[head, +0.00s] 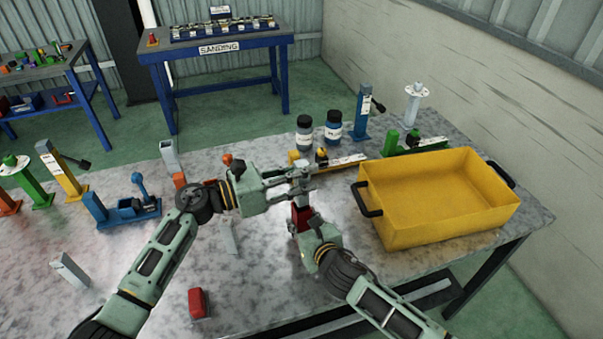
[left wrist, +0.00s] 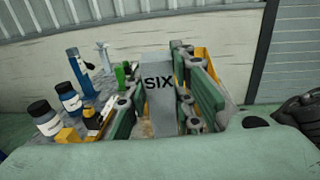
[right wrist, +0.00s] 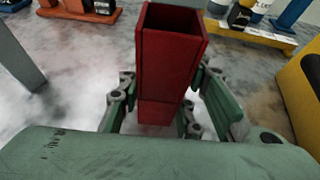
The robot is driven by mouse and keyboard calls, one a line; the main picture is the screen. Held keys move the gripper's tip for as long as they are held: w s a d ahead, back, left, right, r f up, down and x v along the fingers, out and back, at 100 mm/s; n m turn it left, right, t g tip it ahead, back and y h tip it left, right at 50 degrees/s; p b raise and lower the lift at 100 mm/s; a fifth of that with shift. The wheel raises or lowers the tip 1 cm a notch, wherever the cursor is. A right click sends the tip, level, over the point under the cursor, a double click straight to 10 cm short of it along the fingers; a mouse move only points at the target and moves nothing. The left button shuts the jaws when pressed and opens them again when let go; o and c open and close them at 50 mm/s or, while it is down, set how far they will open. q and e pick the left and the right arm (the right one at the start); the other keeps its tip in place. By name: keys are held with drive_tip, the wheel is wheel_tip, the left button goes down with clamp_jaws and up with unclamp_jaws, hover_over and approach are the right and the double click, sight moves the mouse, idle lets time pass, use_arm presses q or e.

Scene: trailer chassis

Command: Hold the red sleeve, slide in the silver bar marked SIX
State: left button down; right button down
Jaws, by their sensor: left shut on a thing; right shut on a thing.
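The silver bar marked SIX (left wrist: 158,105) is between the fingers of my left gripper (head: 301,178); the black lettering faces the left wrist camera. My left gripper is shut on the bar. The red sleeve (right wrist: 170,65) is a square tube, upright, with its open end up. My right gripper (right wrist: 155,112) is shut on its lower part. In the head view the sleeve (head: 301,219) is just below my left gripper, mostly hidden by my grippers. The visible mouth of the sleeve looks empty in the right wrist view. The gap between bar and sleeve is hard to judge.
A yellow tray (head: 440,232) with black handles stands at right. A red block (head: 197,303) and a grey piece (head: 69,269) stand on the table at left. A blue fixture (head: 130,212) is further back. Two dark bottles (head: 333,127) stand at the back.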

sight(296, 199)
use_arm(q)
drive_tip(key=shift+f, duration=3.7)
drive_tip(key=c, duration=1.4)
unclamp_jaws()
drive_tip(key=shift+f, duration=0.1)
drive_tip(key=shift+c, duration=0.2)
wheel_tip(296, 199, up, 10)
drive_tip(key=shift+r, duration=0.1)
use_arm(e)
drive_tip(key=c, duration=1.1)
unclamp_jaws()
drive_tip(key=shift+r, duration=0.1)
